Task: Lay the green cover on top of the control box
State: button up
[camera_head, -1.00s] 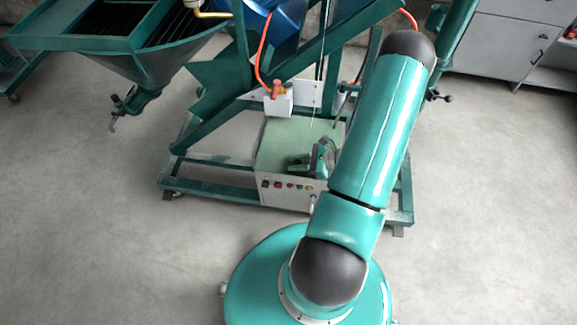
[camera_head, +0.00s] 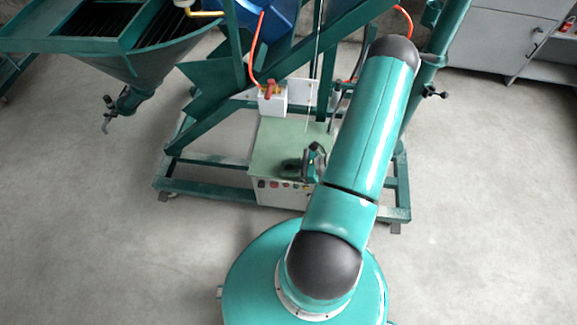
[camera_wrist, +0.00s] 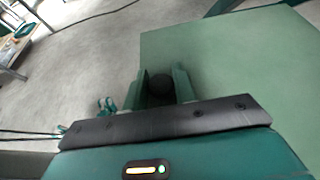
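The green cover (camera_head: 285,140) is a flat pale-green panel lying over the top of the control box (camera_head: 262,188), whose pale front panel carries a row of small buttons. The cover also fills the upper right of the wrist view (camera_wrist: 225,55). My gripper (camera_head: 303,168) is at the cover's front part in the head view. In the wrist view its two green fingers (camera_wrist: 162,88) stand apart near the cover's left edge, with a dark round shape between them. Whether the fingertips touch the cover is hidden, and my arm hides the box's right side.
A green machine frame (camera_head: 205,160) surrounds the box's back and sides. A white box with a red fitting (camera_head: 270,92) stands just behind the cover, with an orange hose. A hopper (camera_head: 130,60) is at upper left. Grey cabinets (camera_head: 510,35) are at upper right. Floor is clear on both sides.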

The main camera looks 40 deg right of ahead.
jog(key=o, duration=0.4)
jog(key=shift+c, duration=0.2)
jog(key=v, duration=1.2)
jog(key=w+a+r+n+g, duration=0.3)
jog(key=a+r+n, duration=0.2)
jog(key=r, duration=0.2)
jog(key=w+a+r+n+g+h, duration=0.1)
jog(key=w+a+r+n+g, duration=0.3)
jog(key=r, duration=0.4)
jog(key=w+a+r+n+g, duration=0.2)
jog(key=w+a+r+n, duration=0.1)
jog(key=a+r+n, duration=0.3)
jog(key=s+a+r+n+t+h, duration=0.2)
jog(key=a+r+n, duration=0.4)
jog(key=r, duration=0.4)
jog(key=s+a+r+n+t+h, duration=0.1)
jog(key=s+a+r+n+h, duration=0.2)
jog(key=r, duration=0.7)
jog(key=a+n+h, duration=0.2)
jog(key=a+n, duration=0.2)
jog(key=a, duration=0.1)
jog(key=shift+s+a+t, duration=0.35)
jog(key=shift+s+t, duration=0.05)
